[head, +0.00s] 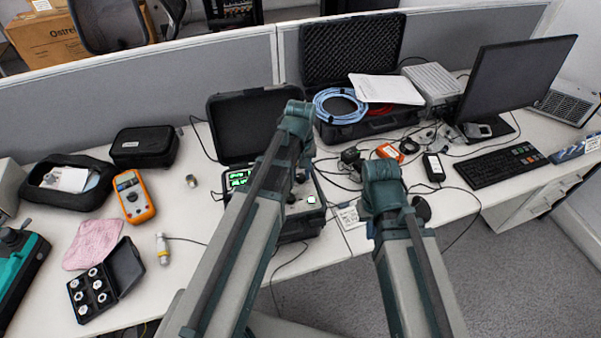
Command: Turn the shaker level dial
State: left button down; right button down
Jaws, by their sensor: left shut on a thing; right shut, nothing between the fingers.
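The open black case of the shaker unit (304,226) stands in the middle of the desk with its lid (240,125) raised. Its panel has a green lit display (238,177) and a small green-white lit square (311,200). My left arm crosses in front of the panel and hides much of it. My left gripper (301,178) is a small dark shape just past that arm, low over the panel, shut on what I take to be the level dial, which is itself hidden. My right arm is raised right of the case; its gripper is hidden behind it.
An orange multimeter (134,196), a pink cloth (93,243) and an open box of sensors (92,294) lie left. A case with a blue cable (340,103), a monitor (515,85) and a keyboard (496,166) are right. Loose cables surround the shaker case.

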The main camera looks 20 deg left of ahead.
pick_arm(q)
jog(key=m, duration=0.4)
jog(key=shift+m, duration=0.3)
jog(key=m, duration=0.3)
jog(key=shift+m, duration=0.4)
jog(key=m, duration=0.4)
jog(key=shift+m, duration=2.1)
jog(key=c, duration=0.5)
grip_release()
jog(key=shift+r, duration=0.15)
